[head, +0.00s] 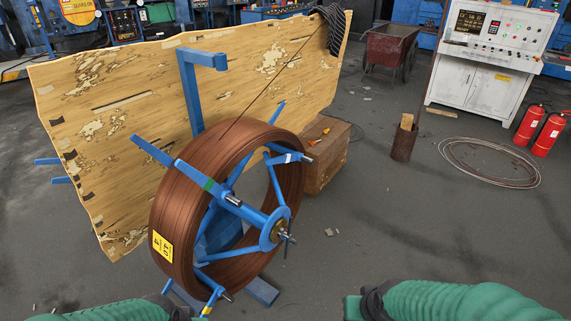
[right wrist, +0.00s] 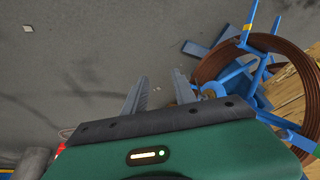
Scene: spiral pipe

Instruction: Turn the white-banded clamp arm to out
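The white-banded clamp arm (head: 289,157) is a short blue bar with a white band, at the upper right of the blue reel hub in the head view. It lies across the front rim of the copper-brown wire coil (head: 172,215), and a dark pin shows at its right end. My right gripper (right wrist: 160,90) is open and empty in the right wrist view, left of the coil (right wrist: 212,62) and apart from it. My left gripper is out of view.
The green-banded arm (head: 208,184) sticks out at the upper left, and a yellow-banded arm (head: 207,310) is at the bottom. A wooden board (head: 130,110) stands behind the coil, with a wooden crate (head: 328,165) beside it.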

